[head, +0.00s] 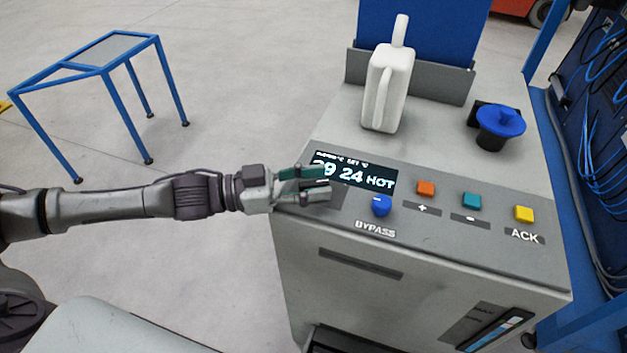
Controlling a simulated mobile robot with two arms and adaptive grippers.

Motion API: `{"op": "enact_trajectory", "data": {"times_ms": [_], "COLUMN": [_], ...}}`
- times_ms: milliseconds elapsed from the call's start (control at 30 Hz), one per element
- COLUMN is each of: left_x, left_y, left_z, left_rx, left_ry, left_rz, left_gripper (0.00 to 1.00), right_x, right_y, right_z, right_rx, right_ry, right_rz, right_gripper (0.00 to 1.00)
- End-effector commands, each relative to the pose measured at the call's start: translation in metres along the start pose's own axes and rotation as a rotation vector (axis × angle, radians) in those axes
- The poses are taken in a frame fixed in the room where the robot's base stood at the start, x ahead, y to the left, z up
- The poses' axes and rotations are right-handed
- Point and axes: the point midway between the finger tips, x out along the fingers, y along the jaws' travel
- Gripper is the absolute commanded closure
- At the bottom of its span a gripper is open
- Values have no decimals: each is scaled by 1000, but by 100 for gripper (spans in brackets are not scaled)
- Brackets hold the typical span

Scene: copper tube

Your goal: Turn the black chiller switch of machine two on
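The grey machine (420,262) stands at centre right with a sloped control panel. Its lit display (366,178) reads "24 HOT", with its left part partly covered by my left gripper. My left gripper (328,180) is over the left end of the panel, beside the display. Its fingers point right and are a little apart, with nothing visible between them. I cannot see a black chiller switch; the panel area under the gripper is hidden. Whether the fingers touch the panel is unclear. My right gripper is not in view.
The panel has a blue BYPASS knob (381,206), an orange button (426,188), a teal button (472,201) and a yellow ACK button (524,214). A white jug-like part (390,85) and a blue cap (501,120) stand behind. A blue-framed table (105,50) is at the left, with clear floor between.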

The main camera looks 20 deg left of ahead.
Motion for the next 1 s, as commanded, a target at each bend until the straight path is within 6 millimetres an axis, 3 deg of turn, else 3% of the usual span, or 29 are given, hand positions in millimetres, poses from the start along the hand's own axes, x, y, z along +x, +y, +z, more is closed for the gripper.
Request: {"op": "enact_trajectory", "data": {"times_ms": [267, 733, 1000], "left_x": [-5, -95, -119], "left_y": [0, 0, 0], "left_z": [1, 2, 1], "left_rx": [0, -2, -1], "left_ry": [-3, -7, -2], "left_rz": [-2, -3, -1], "left_gripper": [58, 58, 58], "right_x": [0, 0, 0], "right_y": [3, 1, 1], "right_z": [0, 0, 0], "right_rx": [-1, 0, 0], "right_ry": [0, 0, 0], "right_rz": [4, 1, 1], "right_gripper": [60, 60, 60]}}
